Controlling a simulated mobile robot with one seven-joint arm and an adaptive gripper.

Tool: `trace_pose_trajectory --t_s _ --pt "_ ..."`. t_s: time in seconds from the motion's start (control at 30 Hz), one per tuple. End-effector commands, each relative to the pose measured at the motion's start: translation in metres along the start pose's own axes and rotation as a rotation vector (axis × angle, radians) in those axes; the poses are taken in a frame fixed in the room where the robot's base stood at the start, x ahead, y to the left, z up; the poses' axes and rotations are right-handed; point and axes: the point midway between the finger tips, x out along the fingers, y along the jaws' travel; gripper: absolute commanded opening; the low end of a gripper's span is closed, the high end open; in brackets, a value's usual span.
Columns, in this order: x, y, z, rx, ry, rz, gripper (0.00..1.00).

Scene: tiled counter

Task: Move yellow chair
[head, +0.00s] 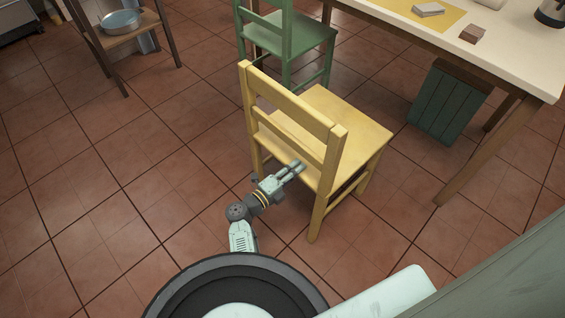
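The yellow chair (348,122) stands upright on the tiled floor in the middle of the head view. Its back faces my arm and its seat extends away to the right. My gripper (298,168) is just behind the chair's backrest, near the lower slat and close to the seat's rear edge. The fingers point toward the chair. I cannot tell whether they touch it, and the small gap between the fingers is too unclear to tell open from shut. The far legs are partly hidden by the seat.
A green chair (289,38) stands just behind the yellow one. A table (510,63) is at the upper right, with a dark green crate (449,103) beneath it. A wooden shelf (134,33) with a metal bowl (120,22) is at upper left. Floor at left is clear.

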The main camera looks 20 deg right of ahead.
Motion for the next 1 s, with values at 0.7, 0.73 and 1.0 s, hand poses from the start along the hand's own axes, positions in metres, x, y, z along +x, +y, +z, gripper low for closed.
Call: trace_pose_trajectory --t_s 0.7,0.73,1.0 --pt "0.0003 -0.0014 0.0003 0.001 0.0 -0.002 0.0" --pt "0.0003 -0.0014 0.0004 0.001 0.0 -0.003 0.0" --pt "0.0005 -0.0009 0.0005 0.001 0.0 -0.003 0.0"
